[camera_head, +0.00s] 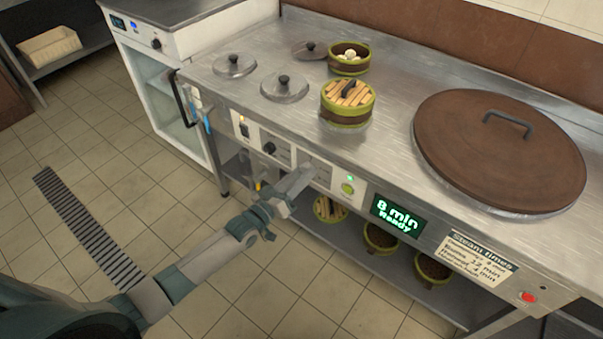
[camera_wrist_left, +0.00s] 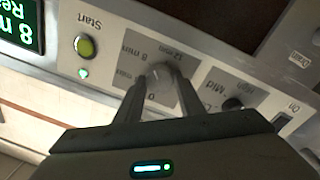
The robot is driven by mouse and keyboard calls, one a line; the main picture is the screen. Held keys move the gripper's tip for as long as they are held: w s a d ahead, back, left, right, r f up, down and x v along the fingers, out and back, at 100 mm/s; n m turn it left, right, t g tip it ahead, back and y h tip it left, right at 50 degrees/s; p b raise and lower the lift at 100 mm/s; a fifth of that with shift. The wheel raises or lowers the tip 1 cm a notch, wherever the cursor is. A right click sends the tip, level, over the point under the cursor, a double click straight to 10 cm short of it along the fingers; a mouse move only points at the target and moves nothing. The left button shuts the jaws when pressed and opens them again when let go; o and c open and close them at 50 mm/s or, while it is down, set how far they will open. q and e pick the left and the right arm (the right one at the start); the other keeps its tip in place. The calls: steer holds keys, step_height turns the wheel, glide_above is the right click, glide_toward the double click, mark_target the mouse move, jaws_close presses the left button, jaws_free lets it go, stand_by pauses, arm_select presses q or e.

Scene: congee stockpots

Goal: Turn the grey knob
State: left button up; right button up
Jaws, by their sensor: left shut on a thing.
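The grey knob (camera_wrist_left: 158,74) sits on a grey dial plate marked 0, 8 min and 12 min, upside down in the left wrist view. My left gripper (camera_wrist_left: 159,88) is shut on it, one finger on each side. In the head view my left gripper (camera_head: 300,178) is at the stove's front panel and hides the knob. The display (camera_head: 397,215) reads "8 min Ready". The knob's exact pointing is hard to read. My right gripper is not in view.
Beside the dial are a green start button (camera_head: 347,188) and a black knob (camera_head: 268,147). A red button (camera_head: 527,297) is at the far right. Steamer baskets (camera_head: 347,103), small lids (camera_head: 284,87) and a large brown lid (camera_head: 500,150) are on the counter. The floor in front is clear.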

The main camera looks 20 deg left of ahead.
arm_select(q)
steer(key=shift+m+g+p, duration=0.4)
steer(key=shift+m+p, duration=0.85)
steer(key=shift+m, duration=3.15)
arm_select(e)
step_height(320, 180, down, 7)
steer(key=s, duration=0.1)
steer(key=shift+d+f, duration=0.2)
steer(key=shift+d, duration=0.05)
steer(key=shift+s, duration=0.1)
arm_select(q)
steer(key=o, duration=1)
steer(key=shift+o, duration=0.2)
steer(key=shift+s+a, duration=0.1)
steer(key=v, duration=1.7)
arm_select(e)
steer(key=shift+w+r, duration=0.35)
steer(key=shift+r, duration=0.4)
arm_select(q)
steer(key=shift+s+a, duration=0.1)
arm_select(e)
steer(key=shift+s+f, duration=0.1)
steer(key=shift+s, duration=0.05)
